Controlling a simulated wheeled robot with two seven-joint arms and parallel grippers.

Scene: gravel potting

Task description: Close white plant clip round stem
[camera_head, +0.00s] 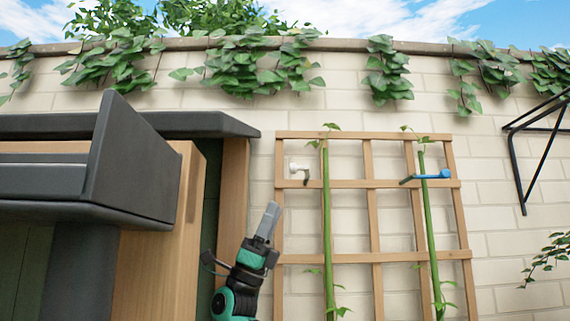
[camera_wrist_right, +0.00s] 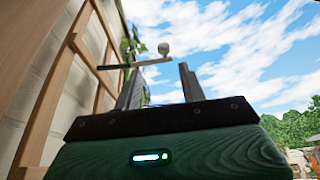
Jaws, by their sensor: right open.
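The white plant clip (camera_head: 297,167) sits at the upper left of the wooden trellis, left of the left green stem (camera_head: 326,215). A short dark piece hangs at its right side, and a gap shows between clip and stem. My right gripper (camera_head: 271,218) is below and left of the clip, pointing up. Its fingers are apart and empty in the right wrist view (camera_wrist_right: 158,80). My left gripper is out of view.
The trellis (camera_head: 375,220) stands against a pale brick wall. A blue clip (camera_head: 437,175) is at the right stem (camera_head: 430,230). A dark-topped wooden structure (camera_head: 150,240) fills the left side, close to my right arm. A black bracket (camera_head: 530,150) is at the right.

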